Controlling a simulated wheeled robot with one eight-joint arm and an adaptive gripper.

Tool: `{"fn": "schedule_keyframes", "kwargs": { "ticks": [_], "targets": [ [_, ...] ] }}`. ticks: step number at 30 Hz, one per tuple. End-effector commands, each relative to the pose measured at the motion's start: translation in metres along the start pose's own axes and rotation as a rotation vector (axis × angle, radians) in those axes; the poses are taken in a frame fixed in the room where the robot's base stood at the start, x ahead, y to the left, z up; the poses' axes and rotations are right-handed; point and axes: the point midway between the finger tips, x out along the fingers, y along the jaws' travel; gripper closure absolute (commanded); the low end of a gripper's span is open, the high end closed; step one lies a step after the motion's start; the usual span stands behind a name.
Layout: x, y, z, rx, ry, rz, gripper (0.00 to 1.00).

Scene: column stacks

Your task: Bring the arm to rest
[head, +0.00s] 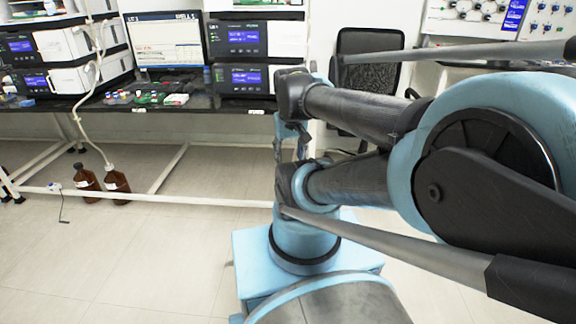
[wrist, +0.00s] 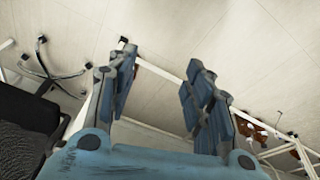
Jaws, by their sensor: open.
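My gripper (wrist: 160,90) shows in the wrist view, its two blue-and-grey fingers spread wide apart. It is open, and nothing is between the fingers. Beyond it is pale floor and a white bench frame. In the head view my arm fills the right side, folded in front of the camera. I cannot make out the gripper's fingers clearly there, as the arm links cover that part.
A dark bench (head: 240,101) with instruments, a monitor (head: 165,42) and small coloured items stands at the back. Brown bottles (head: 116,186) stand on the floor under it. A black chair (head: 370,75) is behind my arm. The floor (head: 130,255) at the front left is clear.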

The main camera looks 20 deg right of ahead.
Motion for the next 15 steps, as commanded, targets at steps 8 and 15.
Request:
{"fn": "schedule_keyframes", "kwargs": {
  "ticks": [8, 15],
  "targets": [
    [0.018, -0.009, 0.029, -0.033, -0.04, -0.043, 0.53],
    [0.018, -0.009, 0.028, -0.032, -0.039, -0.042, 0.53]
  ]
}}
